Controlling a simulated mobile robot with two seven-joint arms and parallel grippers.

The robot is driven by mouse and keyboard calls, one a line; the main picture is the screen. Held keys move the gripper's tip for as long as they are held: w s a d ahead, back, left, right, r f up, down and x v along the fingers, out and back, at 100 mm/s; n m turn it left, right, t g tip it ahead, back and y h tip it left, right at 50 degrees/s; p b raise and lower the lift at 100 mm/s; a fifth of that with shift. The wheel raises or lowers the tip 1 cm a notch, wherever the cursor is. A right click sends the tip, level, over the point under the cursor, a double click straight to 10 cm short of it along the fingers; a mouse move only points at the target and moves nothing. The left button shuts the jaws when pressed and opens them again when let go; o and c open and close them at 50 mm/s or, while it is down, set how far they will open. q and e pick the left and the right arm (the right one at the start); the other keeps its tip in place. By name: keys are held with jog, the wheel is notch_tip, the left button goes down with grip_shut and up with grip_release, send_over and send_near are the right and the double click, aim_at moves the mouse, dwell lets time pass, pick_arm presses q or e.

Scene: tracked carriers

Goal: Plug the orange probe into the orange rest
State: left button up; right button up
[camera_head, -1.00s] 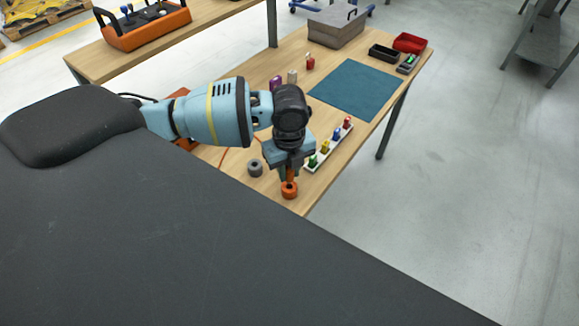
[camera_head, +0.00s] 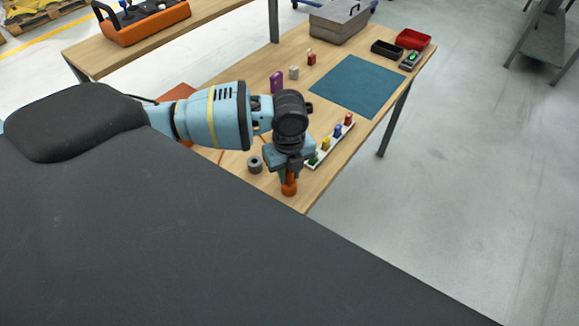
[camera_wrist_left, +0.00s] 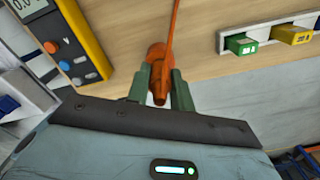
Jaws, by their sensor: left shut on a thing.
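My left gripper (camera_head: 289,172) points down near the table's front edge and is shut on the orange probe (camera_wrist_left: 160,88). In the left wrist view the probe sits between the green fingers (camera_wrist_left: 161,80), and its orange cable (camera_wrist_left: 173,25) runs up and away. The orange rest (camera_head: 289,189) stands on the table directly under the gripper, which hides its top. A rounded orange part (camera_wrist_left: 156,53) shows beyond the fingertips in the wrist view. I cannot tell whether the probe tip is inside the rest. My right gripper is not in view.
A grey rest (camera_head: 254,165) stands just left of the gripper. A white strip (camera_head: 316,163) with several coloured plugs lies close on the right. A yellow meter (camera_wrist_left: 70,38) shows in the wrist view. The teal mat (camera_head: 358,85) is clear.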

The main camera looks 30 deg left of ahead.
pick_arm(q)
jog(key=shift+f, duration=0.6)
jog(key=o, duration=1)
jog(key=shift+o, duration=0.2)
jog(key=shift+r, duration=3.95)
